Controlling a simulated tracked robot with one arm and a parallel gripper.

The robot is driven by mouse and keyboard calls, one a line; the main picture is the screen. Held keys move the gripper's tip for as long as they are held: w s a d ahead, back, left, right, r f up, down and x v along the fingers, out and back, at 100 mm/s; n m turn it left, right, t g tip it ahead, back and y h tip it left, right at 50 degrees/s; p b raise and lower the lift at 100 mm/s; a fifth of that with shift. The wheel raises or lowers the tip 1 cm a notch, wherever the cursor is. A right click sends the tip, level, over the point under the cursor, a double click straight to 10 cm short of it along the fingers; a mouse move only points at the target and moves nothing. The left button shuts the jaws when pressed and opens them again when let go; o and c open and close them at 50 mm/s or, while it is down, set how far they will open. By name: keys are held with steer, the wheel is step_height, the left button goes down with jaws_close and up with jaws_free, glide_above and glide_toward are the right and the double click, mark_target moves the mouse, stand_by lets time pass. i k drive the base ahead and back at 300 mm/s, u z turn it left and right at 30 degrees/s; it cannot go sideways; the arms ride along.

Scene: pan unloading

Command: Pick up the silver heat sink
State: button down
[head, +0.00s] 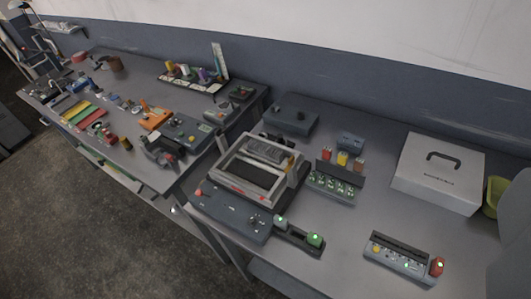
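I cannot make out a silver heat sink for certain; the parts on the benches are small and far off. A grey framed machine (207,187) stands on the nearer bench, with a dark recess and a ribbed grey piece (268,151) inside its frame. Whether that piece is a heat sink I cannot tell. Many small parts lie on the farther bench (95,142) at the left, too small to identify. My gripper does not show in the head view.
The nearer bench (345,262) holds a white case with a black handle (437,178), a yellow-green bin (492,197), a control box with lit buttons (400,258) and a dark box (290,121). A wall runs behind. Open floor (70,230) lies at lower left.

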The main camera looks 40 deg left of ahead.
mark_target(272, 155)
steer(key=z, duration=2.35)
steer(key=k, duration=1.45)
steer(key=u, duration=1.85)
steer(key=i, duration=1)
steer(key=u, duration=0.05)
